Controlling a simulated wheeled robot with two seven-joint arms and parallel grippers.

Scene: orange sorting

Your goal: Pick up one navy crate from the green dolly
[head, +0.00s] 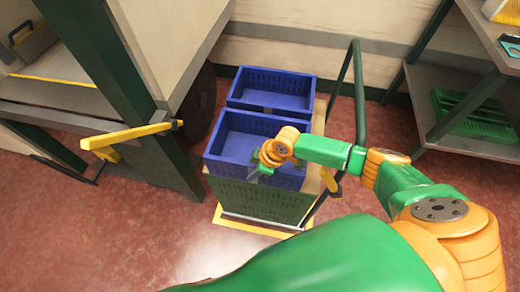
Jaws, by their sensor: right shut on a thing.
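Two empty navy crates sit in a row on top of a stack. The near navy crate (225,170) is in front, and the far navy crate (240,82) is behind it. Below the near one is a dark green slatted side (250,198); the green dolly's upright handle (359,90) stands to the right. My right gripper (260,164) is shut on the near navy crate at its near wall, toward the right end. My wrist hides part of that crate's rim and right corner. My left gripper is not in view.
A yellow bar (130,135) juts out from a dark green post at left. A grey shelf (455,140) with a green crate (470,112) stands at right. Red floor is open on both sides.

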